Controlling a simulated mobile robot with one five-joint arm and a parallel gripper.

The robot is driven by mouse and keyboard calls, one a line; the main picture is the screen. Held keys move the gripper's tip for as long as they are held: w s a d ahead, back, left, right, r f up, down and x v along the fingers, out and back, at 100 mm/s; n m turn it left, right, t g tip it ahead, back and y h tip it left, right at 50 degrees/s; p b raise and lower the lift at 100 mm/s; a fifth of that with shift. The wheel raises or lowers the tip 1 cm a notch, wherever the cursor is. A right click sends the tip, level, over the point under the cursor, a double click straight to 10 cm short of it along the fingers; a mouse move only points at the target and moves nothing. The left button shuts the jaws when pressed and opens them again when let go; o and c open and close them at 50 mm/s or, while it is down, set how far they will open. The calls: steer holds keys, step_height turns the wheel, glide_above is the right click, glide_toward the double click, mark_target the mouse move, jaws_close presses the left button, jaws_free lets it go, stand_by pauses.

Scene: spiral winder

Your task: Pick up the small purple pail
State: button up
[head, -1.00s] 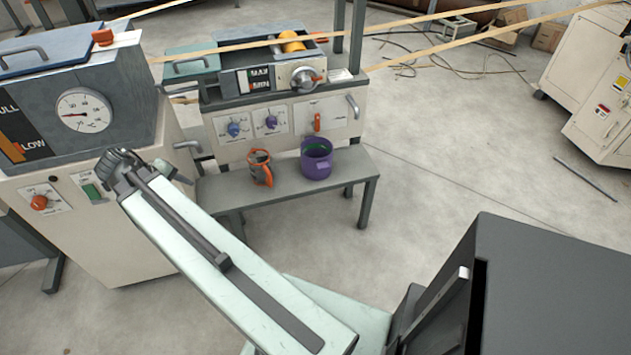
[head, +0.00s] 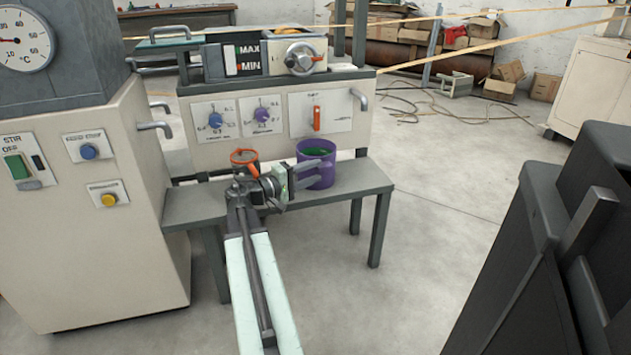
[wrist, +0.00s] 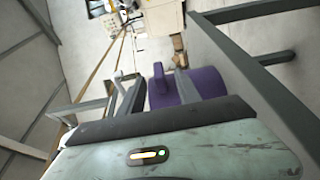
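The small purple pail (head: 326,178), with green inside, stands upright on the grey bench. My gripper (head: 322,173) is in front of the pail's left side in the head view, and its two grey fingers are apart and partly hide the pail. Nothing shows held between them. I cannot tell whether a finger touches the pail.
An orange-rimmed grey container (head: 243,156) stands on the bench (head: 355,180) left of the pail, close behind my wrist. A control panel (head: 270,118) with knobs rises behind. A beige cabinet (head: 90,240) stands left. Floor to the right (head: 440,220) is clear.

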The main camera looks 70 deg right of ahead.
steer(key=shift+s+d+r, duration=0.1)
steer(key=shift+s+d, duration=0.15)
steer(key=shift+d, duration=0.1)
steer(key=x, duration=0.7)
jaws_close()
